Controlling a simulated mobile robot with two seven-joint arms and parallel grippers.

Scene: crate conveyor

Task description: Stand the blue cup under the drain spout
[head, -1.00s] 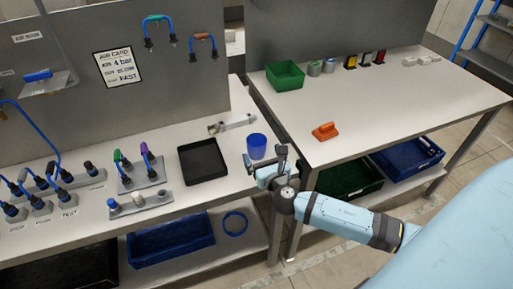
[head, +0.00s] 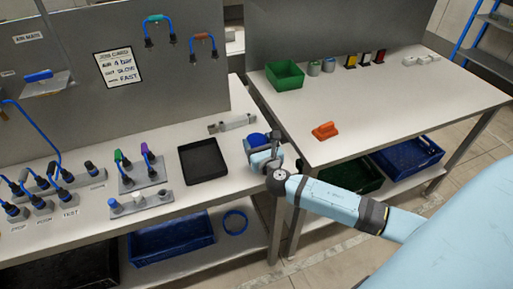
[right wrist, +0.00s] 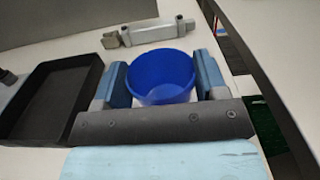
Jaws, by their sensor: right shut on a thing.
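The blue cup (head: 257,139) stands upright near the right end of the left bench, partly hidden by my right gripper (head: 262,152) in the head view. In the right wrist view the blue cup (right wrist: 161,77) sits between the two fingers of my right gripper (right wrist: 163,82), which is shut on it. I look into its open top, and it looks empty. A grey fitting with a small block at one end, likely the drain spout (head: 232,123), lies on the bench just behind the cup; it also shows in the right wrist view (right wrist: 150,33). My left gripper is not in view.
A black tray (head: 222,173) lies left of the cup. Plugs and hoses crowd the left bench's left part.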

